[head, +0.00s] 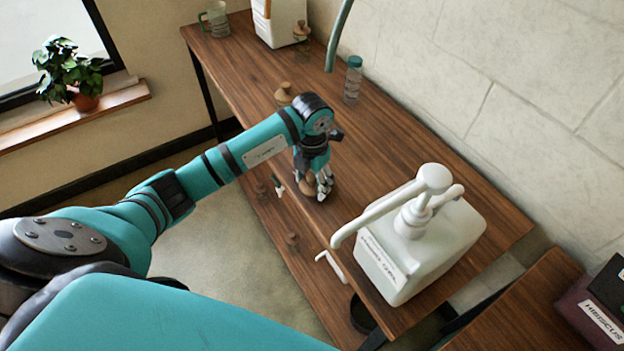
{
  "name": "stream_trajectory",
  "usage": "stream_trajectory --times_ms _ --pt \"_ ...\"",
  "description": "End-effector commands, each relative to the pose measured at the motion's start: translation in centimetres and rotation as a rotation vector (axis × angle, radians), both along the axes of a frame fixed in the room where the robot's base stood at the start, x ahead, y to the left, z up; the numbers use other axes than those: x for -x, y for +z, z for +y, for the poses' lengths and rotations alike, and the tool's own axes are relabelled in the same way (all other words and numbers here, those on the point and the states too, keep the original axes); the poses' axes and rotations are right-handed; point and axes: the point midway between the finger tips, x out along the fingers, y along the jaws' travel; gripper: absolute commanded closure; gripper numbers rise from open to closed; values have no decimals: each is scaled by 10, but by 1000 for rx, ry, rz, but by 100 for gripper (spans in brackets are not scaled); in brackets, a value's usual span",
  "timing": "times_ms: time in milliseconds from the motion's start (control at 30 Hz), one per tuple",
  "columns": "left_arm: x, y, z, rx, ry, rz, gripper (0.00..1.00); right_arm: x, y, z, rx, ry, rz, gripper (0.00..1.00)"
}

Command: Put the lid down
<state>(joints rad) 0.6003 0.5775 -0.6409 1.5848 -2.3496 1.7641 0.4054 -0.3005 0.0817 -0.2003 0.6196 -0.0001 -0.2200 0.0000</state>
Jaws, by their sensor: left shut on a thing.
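My left gripper (323,187) points down over the near side of the wooden table (390,145), left of the white pump bucket. It is shut on a small brown, wood-coloured thing (308,187), which looks like the lid. The fingers hide much of it, and I cannot tell whether it touches the tabletop. The white pump bucket (384,268) stands upright on the table with its pump (433,180) on top. My right gripper is not in view.
A clear bottle with a teal cap (353,80) and a wood-topped jar (283,95) stand farther back. A mug (217,20) and a white container (278,25) are at the far end. Tabletop is clear between gripper and wall. A dark box (608,285) is at right.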

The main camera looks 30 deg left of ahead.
Motion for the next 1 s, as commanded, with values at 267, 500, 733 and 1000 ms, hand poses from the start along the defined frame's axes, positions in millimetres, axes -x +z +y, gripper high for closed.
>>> stream_trajectory --times_ms 267,500,733,1000 --pt "0 -3 0 0 0 0 31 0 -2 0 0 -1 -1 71" --pt "0 -3 0 0 0 1 19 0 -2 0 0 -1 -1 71" --pt "0 4 0 0 0 -1 19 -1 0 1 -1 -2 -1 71" --pt "-1 55 1 -1 -1 -5 19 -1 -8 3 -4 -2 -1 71"
